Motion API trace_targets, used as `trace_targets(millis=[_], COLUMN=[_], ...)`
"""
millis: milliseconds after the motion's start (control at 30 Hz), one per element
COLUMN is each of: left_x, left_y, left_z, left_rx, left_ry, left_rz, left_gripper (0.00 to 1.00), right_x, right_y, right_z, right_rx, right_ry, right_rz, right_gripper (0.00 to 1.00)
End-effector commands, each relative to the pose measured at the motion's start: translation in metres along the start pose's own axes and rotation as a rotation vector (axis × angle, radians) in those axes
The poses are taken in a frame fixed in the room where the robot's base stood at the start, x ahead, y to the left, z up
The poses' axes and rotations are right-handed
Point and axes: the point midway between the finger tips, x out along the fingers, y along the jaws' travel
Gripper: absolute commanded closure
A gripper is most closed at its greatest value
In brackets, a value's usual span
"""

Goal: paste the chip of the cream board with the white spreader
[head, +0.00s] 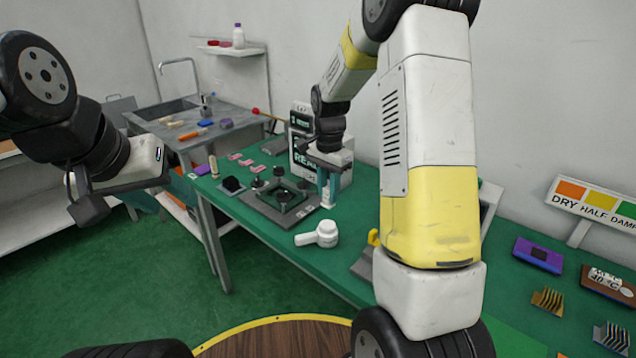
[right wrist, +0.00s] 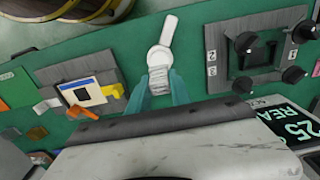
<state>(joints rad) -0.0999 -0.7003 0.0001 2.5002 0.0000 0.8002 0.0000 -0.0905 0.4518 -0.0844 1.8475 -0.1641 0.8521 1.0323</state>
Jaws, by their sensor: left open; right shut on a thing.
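My right gripper (head: 327,186) is shut on a small white ribbed thing (right wrist: 158,82), probably the white spreader, and holds it above the green bench. Its teal fingers (right wrist: 157,92) show in the right wrist view. A board with a cream face, blue edge and small dark patch (right wrist: 92,92) sits by an orange-yellow lever, left of the fingers in that view. I cannot tell for sure that the patch is the chip. In the head view my right arm hides most of that spot. My left gripper (head: 125,190) is open and empty, off the bench at left.
A white round-headed thing with a handle (head: 318,235) lies on the bench (head: 262,232). A grey frame with black knobs (head: 282,202) stands left of it. A white labelled box (head: 301,128) is behind. A purple board (head: 538,254) and brown board (head: 608,284) lie right.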

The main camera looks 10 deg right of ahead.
Motion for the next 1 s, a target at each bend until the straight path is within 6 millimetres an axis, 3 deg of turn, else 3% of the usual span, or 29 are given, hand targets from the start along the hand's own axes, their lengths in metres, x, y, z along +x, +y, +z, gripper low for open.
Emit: trace_targets(millis=[533, 1000], left_x=[0.000, 0.000], left_y=[0.000, 0.000], left_z=[0.000, 0.000], left_rx=[0.000, 0.000], left_ry=[0.000, 0.000], left_rz=[0.000, 0.000], left_gripper=[0.51, 0.51], right_x=[0.050, 0.058], right_y=[0.000, 0.000], right_z=[0.000, 0.000], right_rx=[-0.001, -0.001], right_ry=[-0.001, 0.000], right_rz=[0.002, 0.000], right_gripper=[1.00, 1.00])
